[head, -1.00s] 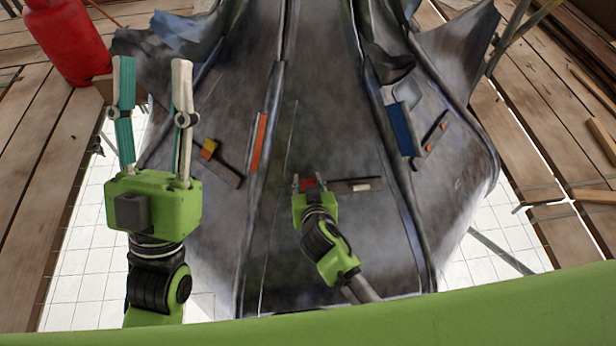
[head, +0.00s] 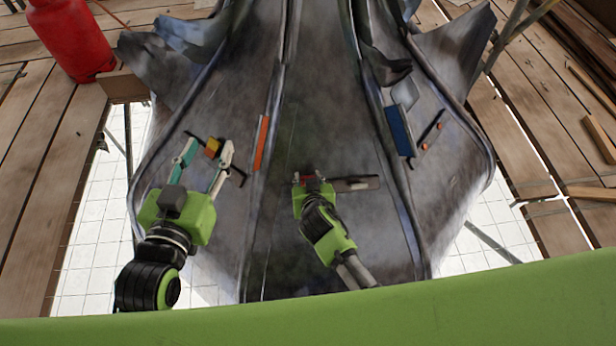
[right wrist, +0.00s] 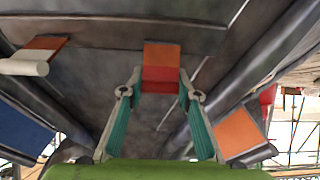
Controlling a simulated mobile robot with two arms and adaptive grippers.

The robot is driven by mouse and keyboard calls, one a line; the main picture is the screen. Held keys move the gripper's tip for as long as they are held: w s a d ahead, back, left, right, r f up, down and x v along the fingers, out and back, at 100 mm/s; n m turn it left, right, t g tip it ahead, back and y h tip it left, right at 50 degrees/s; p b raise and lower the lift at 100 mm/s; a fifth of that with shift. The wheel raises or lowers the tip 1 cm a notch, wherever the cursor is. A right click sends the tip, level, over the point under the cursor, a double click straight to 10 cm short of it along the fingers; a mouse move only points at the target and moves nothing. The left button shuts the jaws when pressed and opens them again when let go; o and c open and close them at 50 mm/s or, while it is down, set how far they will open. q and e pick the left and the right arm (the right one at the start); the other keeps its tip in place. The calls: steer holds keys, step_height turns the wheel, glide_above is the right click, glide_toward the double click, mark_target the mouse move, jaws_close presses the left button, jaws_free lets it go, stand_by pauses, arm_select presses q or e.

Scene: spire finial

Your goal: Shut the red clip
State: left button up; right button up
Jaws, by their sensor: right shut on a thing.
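The red clip (head: 311,180) is on the dark grey spire face in the middle of the head view. It is mostly covered there by my right gripper (head: 312,176). In the right wrist view the clip (right wrist: 160,76) shows as a red block with an orange-brown part above it. The fingertips of my right gripper (right wrist: 160,88) are at its two sides, shut on it. My left gripper (head: 209,147) is open, with its fingers apart on either side of a yellow-orange block (head: 212,147); I cannot tell whether they touch it.
A dark bar (head: 355,184) lies just right of the red clip. An orange strip (head: 261,143) runs along a rib between my grippers. A blue panel (head: 400,130) is on the right face. Raised ribs divide the faces. A red cylinder (head: 69,40) stands on planks at upper left.

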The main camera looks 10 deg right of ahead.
stand_by(0.3)
steer(key=o, duration=1.1)
steer(key=shift+s, duration=0.1)
steer(key=shift+v, duration=5.9)
steer(key=shift+r, duration=0.1)
